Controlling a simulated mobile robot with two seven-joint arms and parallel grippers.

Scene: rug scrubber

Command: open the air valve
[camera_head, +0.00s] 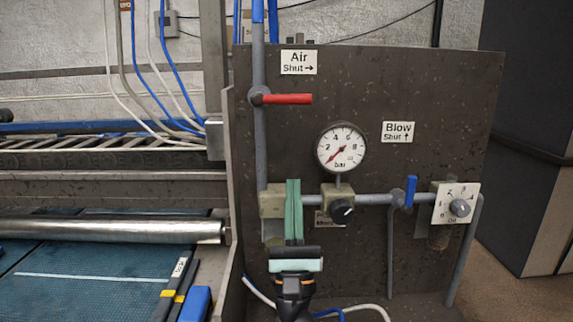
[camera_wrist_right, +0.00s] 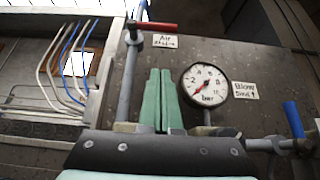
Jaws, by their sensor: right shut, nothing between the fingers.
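The air valve's red lever (camera_head: 287,99) lies level and points right from its pivot on the vertical grey pipe (camera_head: 260,150). It also shows at the top of the right wrist view (camera_wrist_right: 152,26). The label (camera_head: 298,62) above it reads "Air Shut" with an arrow to the right. My right gripper (camera_head: 293,182) has its green fingers together with nothing between them. In the head view they point up, below the lever and clear of it. They also show in the right wrist view (camera_wrist_right: 158,72). My left gripper is out of view.
A round pressure gauge (camera_head: 341,148) has its needle at the low end. A black knob (camera_head: 342,210) and a blue lever (camera_head: 410,191), pointing up under the "Blow" label (camera_head: 397,132), sit to the right. A dial (camera_head: 460,207) is further right. Rollers (camera_head: 110,231) lie at left.

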